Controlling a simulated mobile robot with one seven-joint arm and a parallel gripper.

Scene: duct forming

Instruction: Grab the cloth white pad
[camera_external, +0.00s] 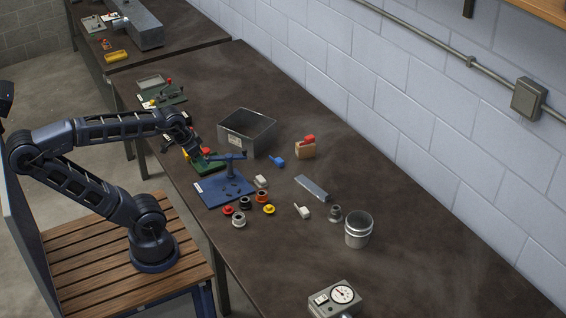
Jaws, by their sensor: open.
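A small white pad-like piece (261,181) lies on the dark workbench, just right of the blue fixture plate (218,192). A second small white piece (302,211), narrower, lies farther right and nearer the front. I cannot tell from this view which of the two is cloth. My gripper (192,153) is open above the bench's left part, over the green fixture and left of both white pieces. It is apart from them. Its fingers are small and dark here, and I see nothing held between them.
An open metal bin (247,132) is behind. Several coloured rings, a grey bar (312,188), a metal can (358,230) and a gauge box (336,298) lie around. The bench's right back is clear.

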